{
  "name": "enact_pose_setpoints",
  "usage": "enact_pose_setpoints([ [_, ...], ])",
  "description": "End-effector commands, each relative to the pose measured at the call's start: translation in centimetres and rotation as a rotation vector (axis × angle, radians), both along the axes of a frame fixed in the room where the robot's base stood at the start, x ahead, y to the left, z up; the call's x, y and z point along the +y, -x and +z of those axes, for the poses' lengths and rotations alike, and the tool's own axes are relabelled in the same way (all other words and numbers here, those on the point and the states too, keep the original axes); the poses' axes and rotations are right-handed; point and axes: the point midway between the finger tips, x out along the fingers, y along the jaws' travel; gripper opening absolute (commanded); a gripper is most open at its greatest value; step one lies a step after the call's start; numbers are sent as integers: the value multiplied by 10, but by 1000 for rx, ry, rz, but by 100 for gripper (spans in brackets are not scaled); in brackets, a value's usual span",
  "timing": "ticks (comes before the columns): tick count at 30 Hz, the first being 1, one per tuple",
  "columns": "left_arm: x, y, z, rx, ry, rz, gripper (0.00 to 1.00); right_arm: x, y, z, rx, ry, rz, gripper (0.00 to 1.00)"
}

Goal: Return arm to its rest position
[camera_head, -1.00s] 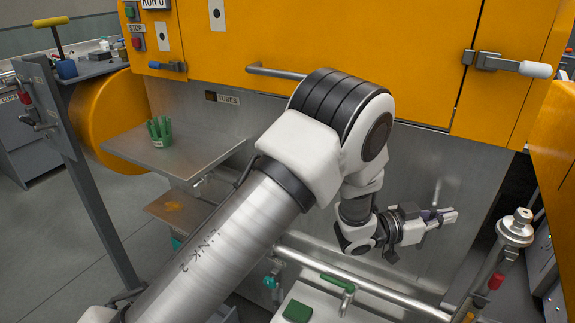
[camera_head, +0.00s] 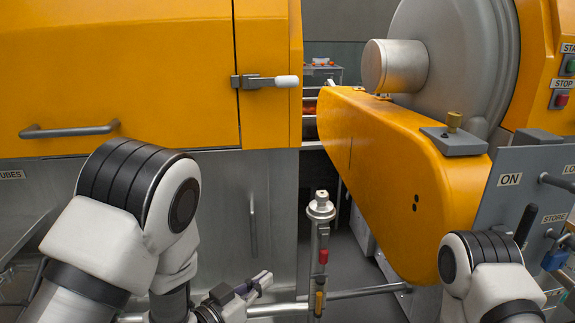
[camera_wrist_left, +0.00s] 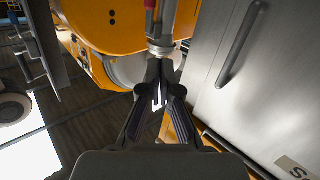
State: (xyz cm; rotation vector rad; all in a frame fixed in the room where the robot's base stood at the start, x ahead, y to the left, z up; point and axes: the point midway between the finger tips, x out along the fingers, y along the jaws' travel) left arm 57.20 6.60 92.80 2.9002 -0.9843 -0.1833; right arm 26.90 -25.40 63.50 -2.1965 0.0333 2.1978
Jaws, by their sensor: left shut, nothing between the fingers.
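My left arm comes in from the lower left of the head view, a white arm with a black-banded elbow. Its left gripper (camera_head: 262,282) is low in that view, left of the upright metal post, pointing right. In the left wrist view the dark fingers of the left gripper (camera_wrist_left: 160,70) are together with nothing between them. They overlap the metal fitting of the post in that picture; whether they touch it I cannot tell. My right arm shows at the lower right of the head view; its gripper is out of view.
The metal post (camera_head: 320,210) with a red band stands in front of the gap in the machine. The orange housing (camera_head: 395,150) juts out on the right. A grey panel (camera_head: 505,205) marked ON is at far right. The orange door (camera_head: 110,75) with its handle (camera_head: 70,131) is on the left.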

Motion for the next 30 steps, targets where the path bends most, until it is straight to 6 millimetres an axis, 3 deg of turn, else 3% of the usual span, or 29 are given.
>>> enact_pose_setpoints([
  [3,44,27,-83,242,1,138,0,0,0,9,0,0,0,91],
  [5,69,49,-127,383,-40,217,0,0,0,11,0,0,0,91],
  [8,108,100,-193,628,-133,336,0,0,0,14,0,0,0,91],
  [9,123,126,-216,730,-177,377,0,0,0,16,0,0,0,91],
  [12,156,195,-257,987,-293,461,0,0,0,17,0,0,0,91],
  [15,177,256,-274,1212,-404,506,0,0,0,17,0,0,0,91],
  [18,186,294,-275,1362,-494,502,0,0,0,17,0,0,0,91],
  [21,187,305,-276,1411,-528,480,0,0,0,17,0,0,0,91],
  [30,186,304,-276,1405,-531,473,0,0,0,17,0,0,0,91],
])
